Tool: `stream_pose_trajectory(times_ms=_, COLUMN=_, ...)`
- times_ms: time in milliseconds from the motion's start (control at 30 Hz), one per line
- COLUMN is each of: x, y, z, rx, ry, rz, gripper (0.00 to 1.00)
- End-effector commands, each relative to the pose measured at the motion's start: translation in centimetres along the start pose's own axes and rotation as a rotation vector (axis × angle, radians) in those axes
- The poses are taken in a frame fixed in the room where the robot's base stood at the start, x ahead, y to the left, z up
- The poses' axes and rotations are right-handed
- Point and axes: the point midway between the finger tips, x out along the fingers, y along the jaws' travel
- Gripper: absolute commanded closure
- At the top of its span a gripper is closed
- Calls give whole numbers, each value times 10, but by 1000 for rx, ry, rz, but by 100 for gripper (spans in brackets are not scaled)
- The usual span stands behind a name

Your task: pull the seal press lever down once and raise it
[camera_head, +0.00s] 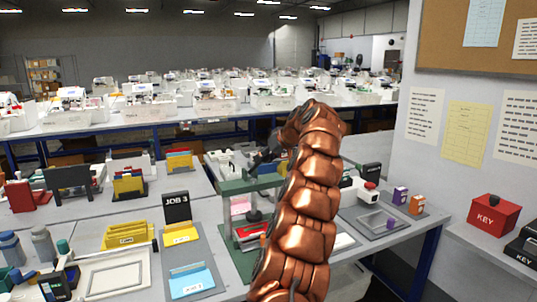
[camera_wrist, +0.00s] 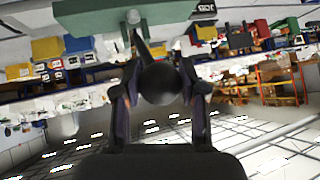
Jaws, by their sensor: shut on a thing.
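The seal press is a green frame (camera_head: 250,186) standing on the near table, left of my copper-coloured arm. A dark ram and pad show under its top beam. In the wrist view its green body (camera_wrist: 100,14) fills the top edge. Its lever (camera_wrist: 140,46) is a dark rod ending in a round black knob (camera_wrist: 160,86). My gripper (camera_wrist: 159,74) has one finger on each side of the knob and is shut on it. In the head view the dark gripper (camera_head: 268,155) is partly hidden behind my arm, and the knob cannot be made out.
Left of the press are a JOB 3 stand (camera_head: 177,207), a yellow rack (camera_head: 128,234) and a white frame (camera_head: 116,277). A red KEY box (camera_head: 492,216) sits on the right ledge.

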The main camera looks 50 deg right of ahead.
Motion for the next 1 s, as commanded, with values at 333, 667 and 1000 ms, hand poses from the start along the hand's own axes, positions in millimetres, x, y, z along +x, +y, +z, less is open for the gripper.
stream_pose_trajectory(times_ms=333, x=2, y=-6, z=-7, rx=1, ry=-23, rz=-6, gripper=100)
stream_pose_trajectory(times_ms=667, x=1, y=-6, z=-9, rx=0, ry=-20, rz=-5, gripper=100)
stream_pose_trajectory(times_ms=1000, x=2, y=-6, z=-8, rx=0, ry=-23, rz=-5, gripper=33)
